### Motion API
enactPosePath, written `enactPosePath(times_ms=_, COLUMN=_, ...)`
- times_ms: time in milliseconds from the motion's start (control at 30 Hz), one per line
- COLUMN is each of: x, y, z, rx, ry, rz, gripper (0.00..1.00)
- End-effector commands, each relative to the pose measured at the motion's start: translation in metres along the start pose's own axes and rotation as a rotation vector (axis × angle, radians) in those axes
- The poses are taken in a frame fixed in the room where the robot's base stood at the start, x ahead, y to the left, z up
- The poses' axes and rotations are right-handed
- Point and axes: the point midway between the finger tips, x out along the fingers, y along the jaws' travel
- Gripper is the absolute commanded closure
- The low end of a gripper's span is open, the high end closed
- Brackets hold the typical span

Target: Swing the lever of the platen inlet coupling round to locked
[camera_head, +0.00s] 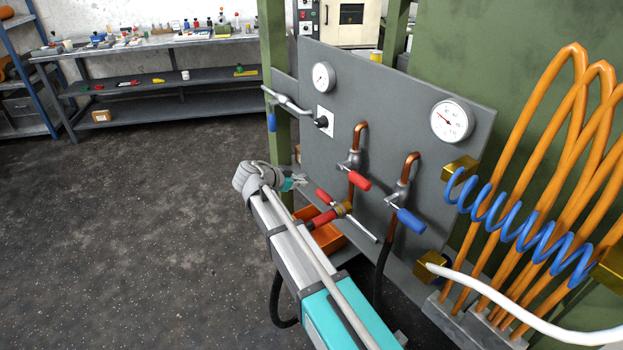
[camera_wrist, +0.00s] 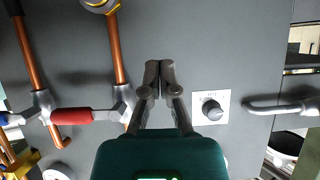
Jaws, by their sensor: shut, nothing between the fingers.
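The grey panel (camera_head: 290,110) carries two copper pipes with valves. The first valve has a red-handled lever (camera_head: 357,180), the second a blue-handled lever (camera_head: 408,221). Below the red one is a brass coupling (camera_head: 343,209) with red grips and a thin metal bar. I cannot tell which fitting is the platen inlet coupling. My gripper (camera_head: 297,182) is left of the red lever. In the wrist view my gripper (camera_wrist: 160,66) is shut and empty in front of the panel, beside a copper pipe; the red lever (camera_wrist: 72,115) lies to its left, apart from it.
A black knob on a white plate (camera_head: 323,121) and two gauges (camera_head: 451,120) are on the panel. A blue-ended handle (camera_head: 273,121) sticks out at its left edge. An orange bin (camera_head: 328,238) is below. Orange hoses (camera_head: 550,150) fill the right. The floor at left is clear.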

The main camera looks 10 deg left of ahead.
Motion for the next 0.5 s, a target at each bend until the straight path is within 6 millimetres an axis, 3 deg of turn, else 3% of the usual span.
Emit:
enactPosePath(times_ms=200, x=-0.019, y=0.0, z=-0.002, rx=0.0, ry=0.0, rz=0.001, gripper=1.0)
enactPosePath(times_ms=500, x=-0.022, y=0.0, z=-0.001, rx=0.0, ry=0.0, rz=0.002, gripper=1.0)
